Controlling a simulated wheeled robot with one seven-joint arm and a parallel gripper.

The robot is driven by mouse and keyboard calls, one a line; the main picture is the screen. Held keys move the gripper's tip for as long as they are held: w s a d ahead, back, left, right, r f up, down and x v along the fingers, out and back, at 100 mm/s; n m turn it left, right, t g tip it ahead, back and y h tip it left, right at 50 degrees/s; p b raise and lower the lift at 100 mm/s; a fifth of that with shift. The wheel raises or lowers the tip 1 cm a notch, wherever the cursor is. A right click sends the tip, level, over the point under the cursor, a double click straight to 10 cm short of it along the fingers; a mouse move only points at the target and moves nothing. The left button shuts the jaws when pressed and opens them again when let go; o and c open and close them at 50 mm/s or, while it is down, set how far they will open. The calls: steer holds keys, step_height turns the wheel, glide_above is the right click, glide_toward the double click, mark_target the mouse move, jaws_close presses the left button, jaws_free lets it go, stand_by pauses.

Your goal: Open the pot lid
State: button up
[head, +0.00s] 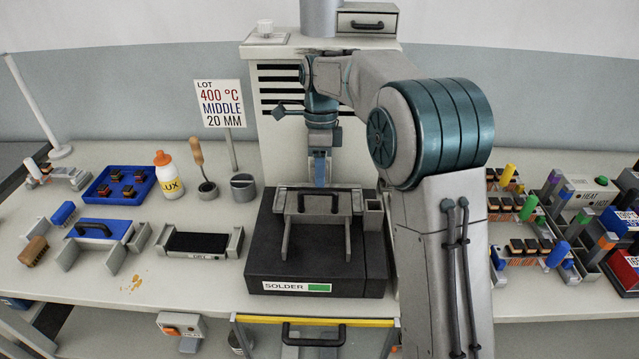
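The solder pot is a dark block (265,255) with a SOLDER label and a green patch on its front, standing mid-bench. On its top lies a grey plate, which looks like the lid (290,203), with a black bar handle (318,190) and two grey arms reaching toward the front. My gripper (320,178) points down just above and behind the handle. Its blue finger end shows, but the gap between the fingers is not clear. I cannot tell whether it touches the handle. Nothing is seen held.
My arm covers the bench right of the pot. A sign (220,104) reads 400 °C, middle, 20 mm. Left stand a flux bottle (169,178), a blue tray (100,193), a blue handled fixture (75,238) and a dark-topped grey holder (170,254). Connector racks (525,263) crowd the right.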

mark_target(318, 193)
steer(key=shift+s+f, duration=0.15)
steer(key=shift+f, duration=0.65)
steer(key=shift+s+f, duration=0.15)
steer(key=shift+f, duration=0.65)
